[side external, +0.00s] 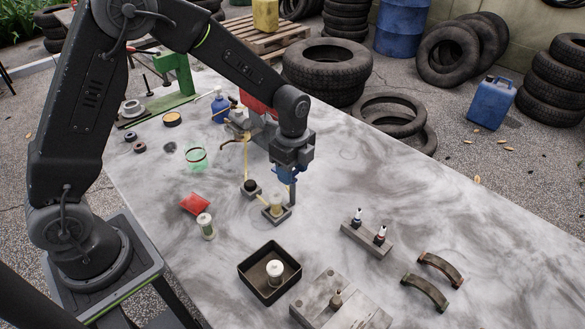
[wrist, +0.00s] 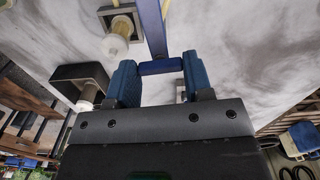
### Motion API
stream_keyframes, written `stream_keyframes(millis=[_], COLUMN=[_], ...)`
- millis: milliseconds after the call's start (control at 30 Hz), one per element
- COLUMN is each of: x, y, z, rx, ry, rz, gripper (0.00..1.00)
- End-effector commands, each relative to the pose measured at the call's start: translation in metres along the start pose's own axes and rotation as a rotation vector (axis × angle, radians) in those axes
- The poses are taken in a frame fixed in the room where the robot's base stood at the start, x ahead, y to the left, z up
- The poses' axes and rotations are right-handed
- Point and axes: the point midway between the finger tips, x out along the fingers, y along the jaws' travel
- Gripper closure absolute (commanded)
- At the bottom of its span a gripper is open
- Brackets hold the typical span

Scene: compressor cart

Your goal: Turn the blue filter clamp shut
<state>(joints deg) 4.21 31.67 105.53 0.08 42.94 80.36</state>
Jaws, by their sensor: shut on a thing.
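The blue filter clamp (wrist: 151,25) shows in the wrist view as a long flat bar with a short cross-piece held between my gripper's two blue fingers. My gripper (wrist: 160,68) is shut on that cross-piece. In the side external view my gripper (side external: 289,171) points down over the cart top, and the clamp's narrow blue bar (side external: 292,194) hangs below it. A yellowish filter (side external: 275,210) in a dark square holder stands just left of the bar. Whether the clamp touches the filter holder, and how far it is turned, I cannot tell.
A black tray (side external: 246,272) holds a white-topped filter. A red packet (side external: 195,203) and a small jar (side external: 206,226) lie left.

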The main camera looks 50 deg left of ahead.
Motion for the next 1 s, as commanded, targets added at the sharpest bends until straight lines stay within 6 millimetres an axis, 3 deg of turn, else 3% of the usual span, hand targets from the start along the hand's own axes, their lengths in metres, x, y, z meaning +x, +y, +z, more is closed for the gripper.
stream_keyframes(millis=[367,1000], x=[-0.0005,-0.0007], y=[-0.0003,-0.0004], z=[-0.0002,-0.0004], rx=[-0.202,-0.805], ry=[0.002,0.004], rz=[-0.003,-0.003], gripper=[0.77,0.77])
